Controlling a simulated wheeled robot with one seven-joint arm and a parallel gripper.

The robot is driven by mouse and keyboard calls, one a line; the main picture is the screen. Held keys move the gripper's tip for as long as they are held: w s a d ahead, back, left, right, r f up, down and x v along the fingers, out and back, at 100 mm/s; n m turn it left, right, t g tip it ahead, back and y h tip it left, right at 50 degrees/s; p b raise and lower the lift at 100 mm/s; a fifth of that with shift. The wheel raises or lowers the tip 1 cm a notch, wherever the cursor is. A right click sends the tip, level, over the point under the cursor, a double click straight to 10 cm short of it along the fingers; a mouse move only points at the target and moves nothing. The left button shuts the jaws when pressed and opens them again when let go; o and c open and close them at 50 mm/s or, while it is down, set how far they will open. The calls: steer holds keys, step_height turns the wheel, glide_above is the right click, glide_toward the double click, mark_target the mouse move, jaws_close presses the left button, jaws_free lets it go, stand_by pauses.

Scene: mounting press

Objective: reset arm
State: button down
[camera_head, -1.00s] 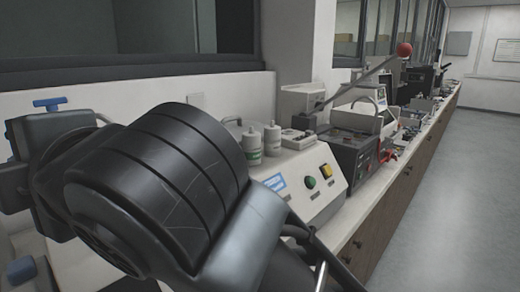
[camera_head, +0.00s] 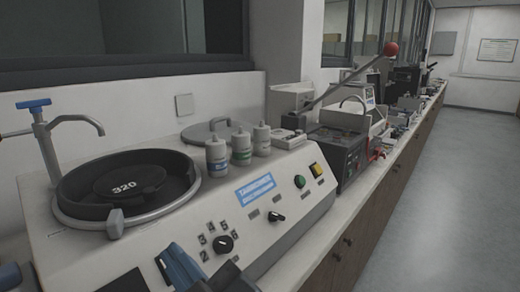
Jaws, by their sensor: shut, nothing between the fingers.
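My gripper's fingertips cannot be made out in the head camera view. Dark and blue-grey parts show at the bottom edge, cut off by the frame, and I cannot tell for sure which parts they are. The large black arm link no longer covers the bench. The grinder-polisher (camera_head: 290,215) is now in plain view, with a black round bowl (camera_head: 125,187) marked 320, a blue-handled tap, knobs and a green and a yellow button. Three white bottles (camera_head: 241,148) stand on its back edge.
A dark box-shaped device with a long lever ending in a red ball (camera_head: 391,48) stands further along the bench. More equipment lines the bench (camera_head: 335,245) towards the far wall. The grey floor (camera_head: 440,200) on the right is clear.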

steer(key=s+d+f+m+t+h, duration=0.1)
steer(key=s+d+f+m+h, duration=0.35)
steer(key=d+f, duration=0.35)
steer(key=s+d+f+m+t+h, duration=0.1)
steer(key=s+d+f+m+h, duration=0.4)
steer(key=d, duration=0.4)
steer(key=s+d+f+m+h, duration=0.1)
steer(key=s+d+m, duration=0.1)
steer(key=s+d, duration=0.5)
steer(key=s+d+f+m+g+h, duration=0.1)
steer(key=s+d+f+m+h, duration=0.1)
steer(key=s+d, duration=0.5)
steer(key=shift+f+v, duration=0.75)
steer(key=shift+v, duration=2.35)
steer(key=shift+s+a, duration=0.1)
steer(key=shift+s, duration=0.1)
